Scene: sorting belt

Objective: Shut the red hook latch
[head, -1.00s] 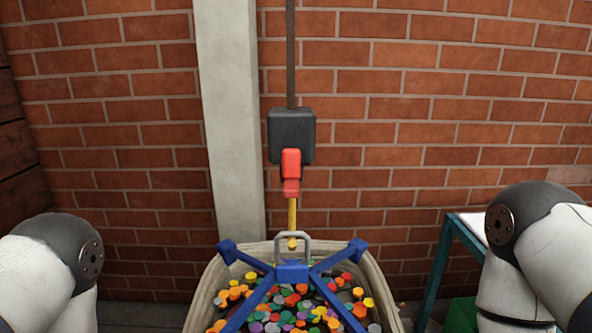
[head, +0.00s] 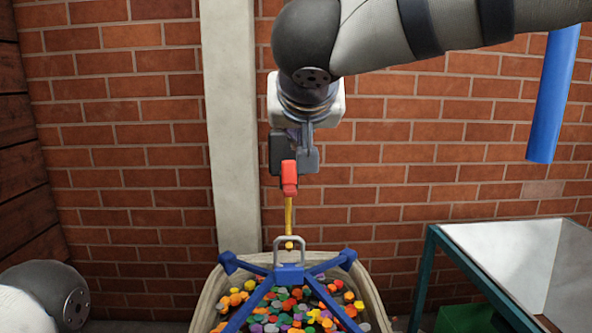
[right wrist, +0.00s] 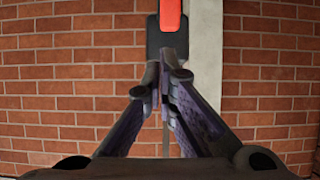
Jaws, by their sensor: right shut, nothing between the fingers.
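The red hook latch (head: 289,178) sits at the lower front of a dark hoist block (head: 275,155). A yellow hook (head: 289,215) hangs below it, its end beside a grey handle (head: 276,240); I cannot tell whether it passes through. The block (right wrist: 167,45) and red latch (right wrist: 170,14) show beyond the fingertips; contact is unclear. My left gripper is out of view.
A basket (head: 208,290) of colourful pieces stands below, under a blue cross frame (head: 290,274). A pale pillar (head: 231,130) rises behind at left. A teal-framed tray (head: 490,300) stands at right, with a blue tube (head: 553,95) above it.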

